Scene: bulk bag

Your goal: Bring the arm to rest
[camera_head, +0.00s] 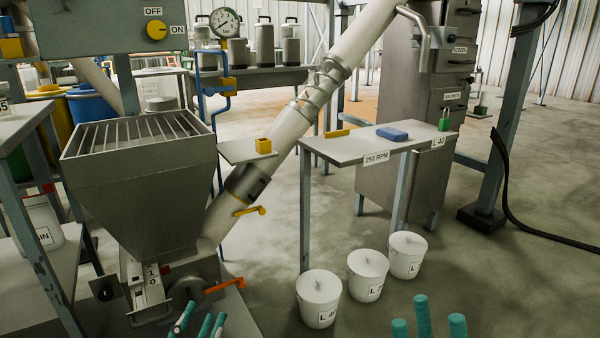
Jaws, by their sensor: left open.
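My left gripper (198,325) shows at the bottom edge, left of centre. Its teal-tipped fingers stand apart, open, with nothing seen between them. They appear just in front of the base of the grey hopper (140,190), near an orange-red handle (225,285); I cannot tell the exact gap. My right gripper (430,322) shows at the bottom edge, right of centre. Its teal fingers point up and are spread apart, with nothing seen between them. The rest of both arms is out of view.
Several white lidded buckets, one of them the front bucket (319,300), stand on the floor between the grippers. A slanted conveyor tube (290,125) rises from the hopper. Floor at right is open, with a black cable (530,228).

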